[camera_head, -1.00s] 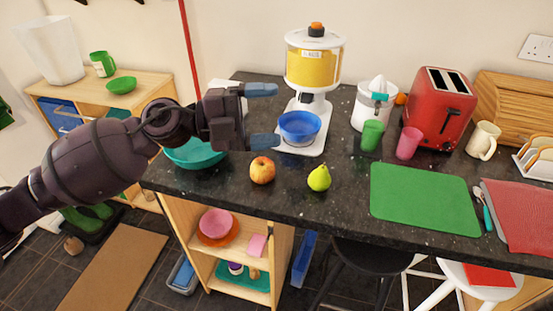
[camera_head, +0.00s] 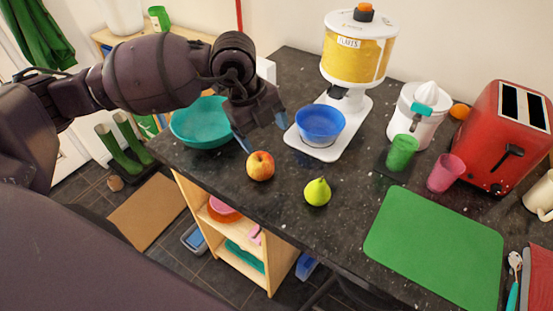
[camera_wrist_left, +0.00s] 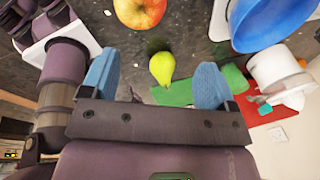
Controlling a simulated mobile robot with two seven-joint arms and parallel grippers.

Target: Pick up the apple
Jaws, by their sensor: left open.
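The apple (camera_head: 260,166), red and yellow, sits on the dark granite counter near its front edge. It also shows at the top of the left wrist view (camera_wrist_left: 140,10), partly cut off by the frame. My left gripper (camera_head: 264,132) is open and empty, just above and behind the apple, with its blue fingertips pointing down. In the left wrist view the two blue fingers (camera_wrist_left: 155,85) are spread apart, and the apple lies beyond them, not between them. My right gripper is not in view.
A green pear (camera_head: 317,192) stands right of the apple. A teal bowl (camera_head: 203,141) is to the left, and a blue bowl (camera_head: 320,137) sits on the white dispenser base (camera_head: 353,138) behind. A green mat (camera_head: 434,262) lies to the right.

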